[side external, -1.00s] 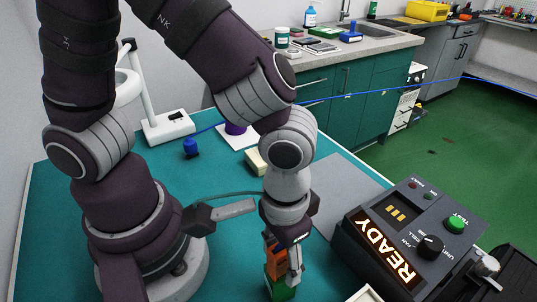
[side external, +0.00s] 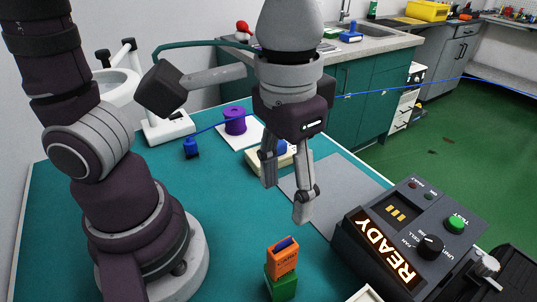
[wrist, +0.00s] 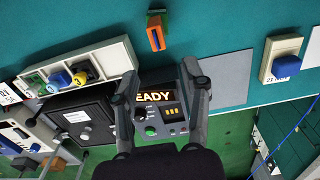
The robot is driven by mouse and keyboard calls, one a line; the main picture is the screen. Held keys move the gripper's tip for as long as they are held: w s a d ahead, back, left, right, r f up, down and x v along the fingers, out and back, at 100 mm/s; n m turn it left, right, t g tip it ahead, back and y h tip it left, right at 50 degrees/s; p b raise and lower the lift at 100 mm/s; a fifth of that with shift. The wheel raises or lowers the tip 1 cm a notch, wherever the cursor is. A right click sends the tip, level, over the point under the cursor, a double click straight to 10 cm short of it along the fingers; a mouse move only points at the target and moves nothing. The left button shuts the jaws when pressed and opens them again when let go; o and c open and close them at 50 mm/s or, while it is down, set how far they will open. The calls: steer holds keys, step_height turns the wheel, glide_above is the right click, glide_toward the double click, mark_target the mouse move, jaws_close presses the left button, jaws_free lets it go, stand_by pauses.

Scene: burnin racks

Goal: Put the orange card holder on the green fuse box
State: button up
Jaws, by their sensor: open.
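The orange card holder (side external: 283,258), with a dark blue piece in its top, stands on the green fuse box (side external: 281,287) near the front of the teal bench. The card holder also shows in the wrist view (wrist: 155,33), at the top centre, with the fuse box mostly hidden beneath it. My gripper (side external: 286,203) is open and empty. It is raised above and behind the card holder, clear of it, with its fingers pointing down. In the wrist view, my gripper's fingers (wrist: 165,80) are spread apart with nothing between them.
A black tester reading READY (side external: 405,235) stands to the right. A purple spool (side external: 235,121) on a white sheet, a small blue item (side external: 191,148) and a cream block with a blue part (side external: 260,161) lie farther back. A grey mat (side external: 320,180) lies behind the stack.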

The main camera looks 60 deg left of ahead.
steer(key=w+a+r+t, duration=0.1)
steer(key=a+t, duration=0.4)
steer(key=a, duration=0.8)
steer(key=shift+w+a, duration=0.25)
steer(key=shift+w, duration=0.05)
